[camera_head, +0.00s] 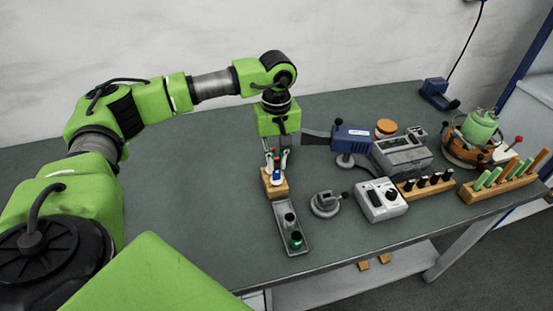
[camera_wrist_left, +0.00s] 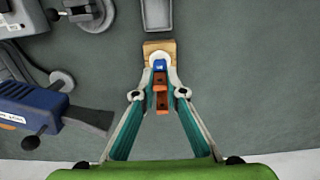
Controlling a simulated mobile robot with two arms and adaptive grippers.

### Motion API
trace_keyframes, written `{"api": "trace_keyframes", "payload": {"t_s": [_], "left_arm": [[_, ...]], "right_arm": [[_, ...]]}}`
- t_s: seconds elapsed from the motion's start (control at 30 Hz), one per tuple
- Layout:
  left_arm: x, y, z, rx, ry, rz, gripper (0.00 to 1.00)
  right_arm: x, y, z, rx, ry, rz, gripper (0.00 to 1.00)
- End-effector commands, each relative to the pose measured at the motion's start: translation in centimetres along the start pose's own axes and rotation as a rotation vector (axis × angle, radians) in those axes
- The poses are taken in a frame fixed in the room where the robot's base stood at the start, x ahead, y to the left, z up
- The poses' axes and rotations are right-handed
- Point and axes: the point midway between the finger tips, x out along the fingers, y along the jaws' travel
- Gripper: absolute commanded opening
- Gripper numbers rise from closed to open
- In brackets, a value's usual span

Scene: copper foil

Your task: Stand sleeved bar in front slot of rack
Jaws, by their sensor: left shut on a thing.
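My left gripper (camera_head: 277,165) points down over the left part of the bench, its fingers closed around a small blue and white piece (camera_head: 277,175). In the left wrist view the gripper (camera_wrist_left: 160,92) has this blue and white piece (camera_wrist_left: 159,65) at its fingertips, with small orange-brown parts between the fingers. It is at a small wooden block (camera_head: 276,190), also seen in the wrist view (camera_wrist_left: 152,47); I cannot tell whether it is seated in it. A wooden rack (camera_head: 490,193) at the right holds several green-sleeved bars (camera_head: 494,176) and brown bars (camera_head: 541,158). My right gripper is not in view.
A grey tray (camera_head: 293,246) with small jars lies just in front of the wooden block. A round grey stand (camera_head: 325,204), a grey meter box (camera_head: 381,200), a wooden holder with black-topped pegs (camera_head: 425,190) and a blue device (camera_head: 351,138) stand to the right.

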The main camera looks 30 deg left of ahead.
Motion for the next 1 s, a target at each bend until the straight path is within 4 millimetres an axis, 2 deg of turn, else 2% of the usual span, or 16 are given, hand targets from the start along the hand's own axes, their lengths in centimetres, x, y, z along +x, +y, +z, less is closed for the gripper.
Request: {"api": "trace_keyframes", "payload": {"t_s": [0.63,0.67,0.73,1.0], "left_arm": [[0.9,0.0,0.0,0.0,0.0,0.001,0.0],[0.9,0.0,0.0,0.0,0.0,0.001,0.14],[0.9,0.0,0.0,0.0,0.0,0.001,0.31],[0.9,0.0,0.0,0.0,0.0,-0.001,0.31]], "right_arm": [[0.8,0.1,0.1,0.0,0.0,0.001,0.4],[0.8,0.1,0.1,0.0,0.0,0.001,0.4],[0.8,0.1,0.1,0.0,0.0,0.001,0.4],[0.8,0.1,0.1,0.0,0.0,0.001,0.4]]}}
